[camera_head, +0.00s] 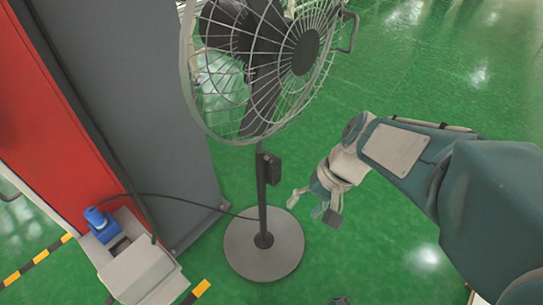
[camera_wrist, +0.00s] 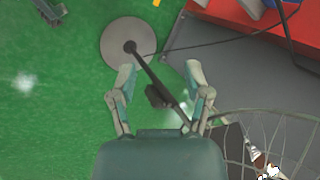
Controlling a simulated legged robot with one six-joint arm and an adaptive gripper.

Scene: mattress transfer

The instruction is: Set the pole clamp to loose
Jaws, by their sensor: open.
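The pole clamp (camera_head: 272,168) is a small dark block on the upper part of the thin black pole (camera_head: 262,210), just below the fan (camera_head: 270,65). The pole stands on a round grey base (camera_head: 264,250). My gripper (camera_head: 312,203) is to the right of the pole and apart from it. In the wrist view my gripper (camera_wrist: 158,78) is open and empty. The dark clamp (camera_wrist: 158,97) and the pole (camera_wrist: 150,76) show between and beyond its fingers. Whether the clamp is tight or loose cannot be told.
A grey and red cabinet (camera_head: 140,90) stands left of the fan. A pale box (camera_head: 138,270) with a blue item (camera_head: 97,218) is at lower left. A black cable (camera_head: 180,199) runs from there to the pole. Green floor at right is mostly clear.

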